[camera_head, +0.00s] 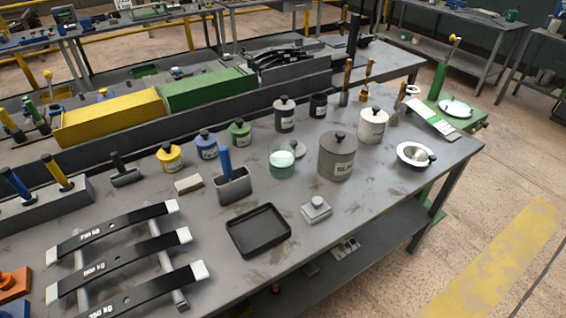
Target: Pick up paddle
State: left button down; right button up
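No object is plainly recognisable as the paddle. A blue-handled tool (225,161) stands upright in a grey holder (234,190) near the middle of the bench; its lower end is hidden in the holder. Wooden-handled tools stand near the back right of the bench, one at the left (346,78) and one beside it (367,75); their lower parts are partly hidden or too small to make out. Neither of my grippers is in view.
The grey workbench (284,238) holds a black tray (258,231), a large grey canister (337,157), a glass jar (282,162), small coloured pots and a white bowl (415,155). Black spring bars (118,265) lie on a rack at front left. Open floor lies right.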

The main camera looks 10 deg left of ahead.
aim_at(349, 61)
jog(key=i+l, duration=0.5)
jog(key=l, duration=0.15)
jog(key=i+l+u, duration=0.2)
jog(key=u, duration=0.2)
jog(key=i+l+u, duration=0.1)
jog(key=l+u, duration=0.35)
jog(key=i+l+u, duration=0.1)
jog(key=l+u, duration=0.3)
jog(key=u, duration=0.45)
jog(key=j, duration=0.1)
